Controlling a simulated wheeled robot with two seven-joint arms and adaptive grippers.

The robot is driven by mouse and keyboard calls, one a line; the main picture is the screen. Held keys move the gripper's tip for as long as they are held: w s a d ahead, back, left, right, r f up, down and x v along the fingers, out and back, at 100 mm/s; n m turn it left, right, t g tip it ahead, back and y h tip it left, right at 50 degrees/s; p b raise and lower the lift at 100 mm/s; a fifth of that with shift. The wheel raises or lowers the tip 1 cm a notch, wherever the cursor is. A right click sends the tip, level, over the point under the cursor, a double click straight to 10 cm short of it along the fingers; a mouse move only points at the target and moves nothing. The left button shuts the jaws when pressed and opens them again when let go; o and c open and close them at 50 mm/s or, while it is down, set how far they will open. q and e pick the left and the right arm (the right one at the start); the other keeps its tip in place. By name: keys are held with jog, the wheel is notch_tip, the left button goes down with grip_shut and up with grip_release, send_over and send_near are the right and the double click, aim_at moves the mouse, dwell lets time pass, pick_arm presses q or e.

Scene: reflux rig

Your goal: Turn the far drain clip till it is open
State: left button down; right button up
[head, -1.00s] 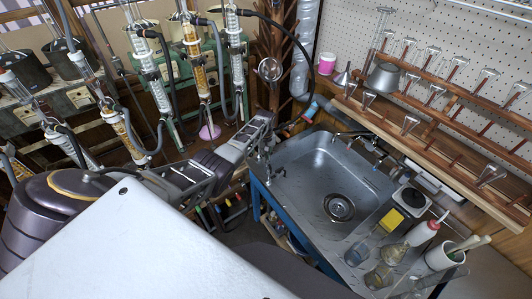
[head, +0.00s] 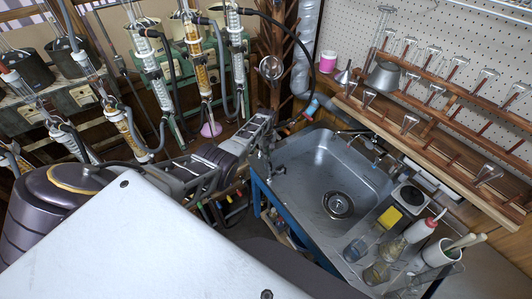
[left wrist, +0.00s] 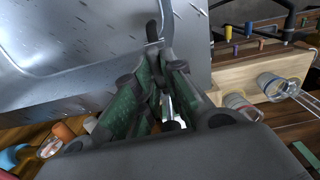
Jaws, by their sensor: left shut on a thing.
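My left gripper (head: 263,160) reaches in from the left and is at the left rim of the sink. In the left wrist view its two dark green fingers (left wrist: 160,95) are closed towards each other, with a small pale piece (left wrist: 168,106) between them. This piece is mostly hidden by the fingers; from its place I take it to be the far drain clip. How far it is turned cannot be seen. A dark curved part (left wrist: 153,30) shows just beyond the fingertips. My right gripper is not in view.
The steel sink (head: 310,178) lies right of the gripper. Glass flasks (head: 378,272) stand on its front counter. Glass columns (head: 198,70) stand behind the arm. A wooden rail (left wrist: 262,75) with coloured pegs is close to the fingers' right in the left wrist view.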

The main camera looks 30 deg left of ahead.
pick_arm(q)
jog(key=c, duration=1.6)
grip_release()
jog(key=shift+r, duration=0.1)
jog(key=shift+o, duration=0.5)
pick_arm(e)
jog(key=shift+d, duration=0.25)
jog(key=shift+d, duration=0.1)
pick_arm(q)
jog(key=shift+r, duration=0.1)
jog(key=shift+r, duration=0.6)
notch_tip(320, 180, up, 10)
jog(key=shift+r, duration=0.25)
